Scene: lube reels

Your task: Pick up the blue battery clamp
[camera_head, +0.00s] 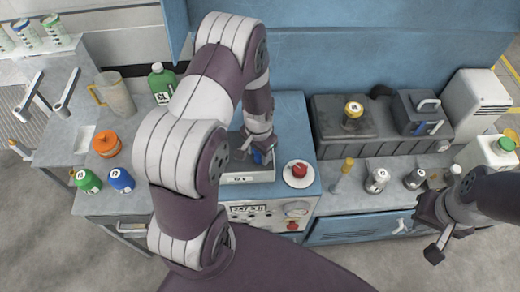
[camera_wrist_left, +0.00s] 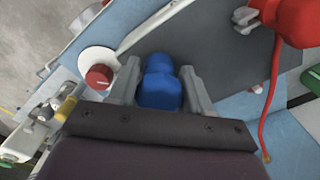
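The blue battery clamp (camera_wrist_left: 160,82) sits between the two fingers of my left gripper (camera_wrist_left: 160,85) in the left wrist view. The fingers lie close along both its sides; I cannot tell whether they press on it. In the head view, a small bit of blue (camera_head: 259,156) shows at my left gripper (camera_head: 262,148), above the grey-topped charger unit on the blue cabinet. My left arm hides much of that area. My right gripper (camera_head: 428,234) is at the far right, in front of the bench, apart from the clamp, with its fingers apart and empty.
A red clamp (camera_wrist_left: 302,20) with a red cable is close by on the right of the wrist view. A red knob (camera_head: 299,170) is right of the charger. Bottles and a jug (camera_head: 116,94) stand left; a black battery (camera_head: 353,125) is right.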

